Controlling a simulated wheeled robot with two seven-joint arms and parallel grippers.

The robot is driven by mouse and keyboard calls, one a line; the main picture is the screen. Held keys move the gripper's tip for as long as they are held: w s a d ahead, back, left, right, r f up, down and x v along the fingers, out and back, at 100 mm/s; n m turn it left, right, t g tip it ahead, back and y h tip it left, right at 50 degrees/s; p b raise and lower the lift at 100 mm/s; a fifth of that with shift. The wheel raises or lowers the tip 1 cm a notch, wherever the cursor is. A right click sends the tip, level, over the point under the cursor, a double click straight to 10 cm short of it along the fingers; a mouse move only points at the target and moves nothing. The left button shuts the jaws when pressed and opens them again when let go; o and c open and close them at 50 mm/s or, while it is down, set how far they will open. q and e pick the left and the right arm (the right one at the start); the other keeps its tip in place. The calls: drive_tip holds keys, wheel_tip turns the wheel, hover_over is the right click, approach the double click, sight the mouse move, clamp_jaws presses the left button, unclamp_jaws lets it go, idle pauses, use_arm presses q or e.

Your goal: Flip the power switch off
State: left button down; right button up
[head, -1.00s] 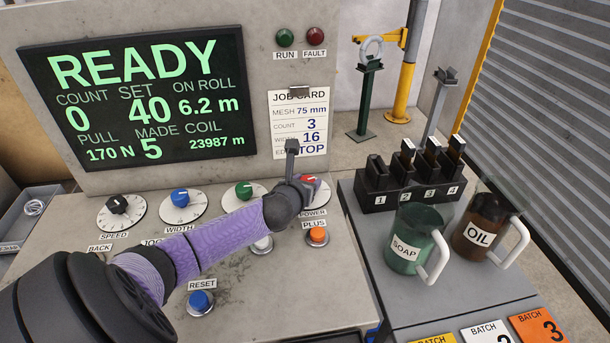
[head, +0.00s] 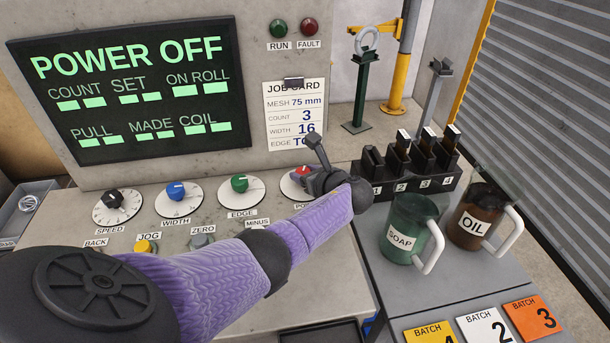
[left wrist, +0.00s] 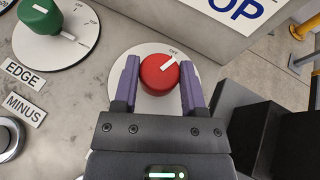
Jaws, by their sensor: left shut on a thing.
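The power switch is a red round knob (left wrist: 160,74) on a white dial, with a white pointer line turned toward the OFF mark in the left wrist view. In the head view the red knob (head: 302,170) shows only in part, behind my gripper. My left gripper (left wrist: 160,84) has its two purple fingers on either side of the knob and is shut on it; in the head view the gripper (head: 310,178) sits over the dial. The screen (head: 130,88) reads POWER OFF, with green bars in place of values. My right gripper is not in view.
The green EDGE knob (head: 240,183), blue WIDTH knob (head: 176,191) and black SPEED knob (head: 113,199) stand left of the power dial. A slotted black rack (head: 410,170), a SOAP jug (head: 408,225) and an OIL jug (head: 482,212) stand on the right.

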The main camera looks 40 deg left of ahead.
use_arm(q)
drive_tip(key=n+g+b, duration=0.1)
drive_tip(key=b, duration=0.1)
drive_tip(key=n+g+b, duration=0.1)
drive_tip(key=g+b, duration=0.1)
drive_tip(key=shift+w+f+n, duration=0.15)
drive_tip(key=shift+f+n, duration=0.15)
drive_tip(key=shift+n, duration=0.1)
drive_tip(key=shift+r+n+g+b, duration=0.2)
drive_tip(key=shift+n+g+b, duration=0.6)
drive_tip(key=shift+b, duration=0.4)
drive_tip(key=shift+c, duration=0.7)
unclamp_jaws()
drive_tip(key=shift+r, duration=0.2)
